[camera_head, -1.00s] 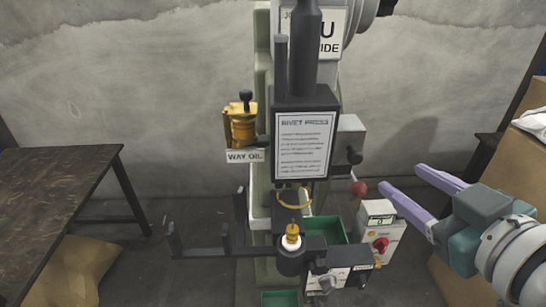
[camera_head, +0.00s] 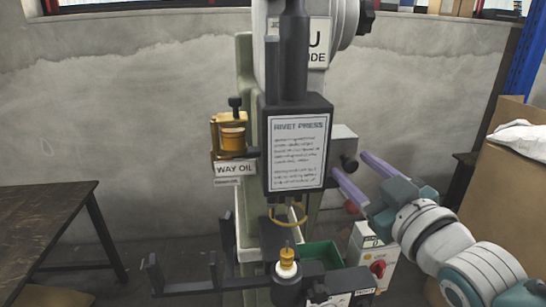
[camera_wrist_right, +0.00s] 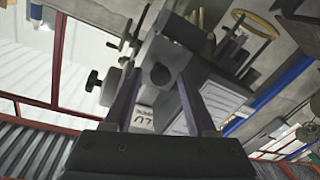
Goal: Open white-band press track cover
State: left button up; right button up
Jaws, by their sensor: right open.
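The rivet press (camera_head: 297,145) stands in the middle of the head view, with a white band (camera_head: 287,271) around the small post at its lower front. A grey box-shaped part (camera_head: 341,142) with a dark round knob sticks out from the right side of its head; I cannot tell whether it is the track cover. My right gripper (camera_head: 350,163) is open, its purple fingers pointing at this part. In the right wrist view, the fingers of my right gripper (camera_wrist_right: 157,85) lie either side of the dark knob (camera_wrist_right: 159,73). Contact cannot be made out. My left gripper is out of view.
A yellow way-oil cup (camera_head: 232,135) sits left of the press head. Below are dark fork-like brackets (camera_head: 190,286), a green bin (camera_head: 321,254) and a white control box with a red knob (camera_head: 378,268). A wooden table (camera_head: 45,225) stands left, cardboard boxes (camera_head: 500,190) right.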

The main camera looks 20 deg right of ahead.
jog(key=shift+w, duration=0.35)
grip_shut()
dwell(1.2)
